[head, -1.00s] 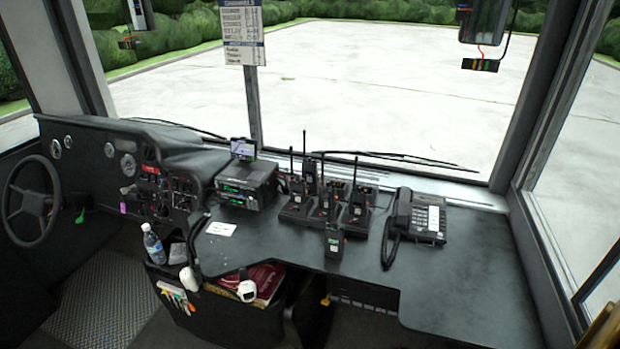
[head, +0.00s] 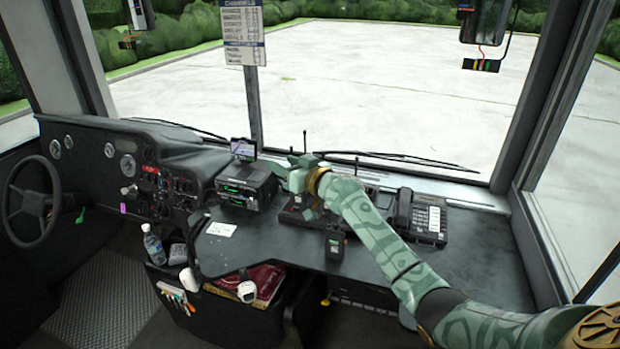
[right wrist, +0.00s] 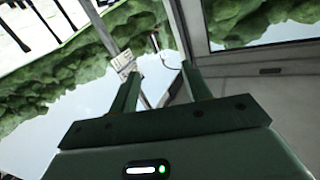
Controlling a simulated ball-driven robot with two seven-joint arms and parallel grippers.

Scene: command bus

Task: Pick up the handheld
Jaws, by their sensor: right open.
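A dark handheld radio (head: 334,243) stands at the front of the charger row, near the desk's front edge. More handhelds and their chargers (head: 299,213) are behind it, mostly hidden by my right arm; a few antennas show above. My right gripper (head: 292,172) is over the left part of this row, beside the radio unit. In the right wrist view its two green fingers (right wrist: 160,76) are apart with nothing between them. No handheld shows in that view. My left gripper is not in view.
A desk phone (head: 425,217) stands right of the chargers, close to my right arm. A stacked radio unit (head: 246,184) with a small screen (head: 243,149) is at left. A white card (head: 221,229) lies on the desk. The desk's right part is clear.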

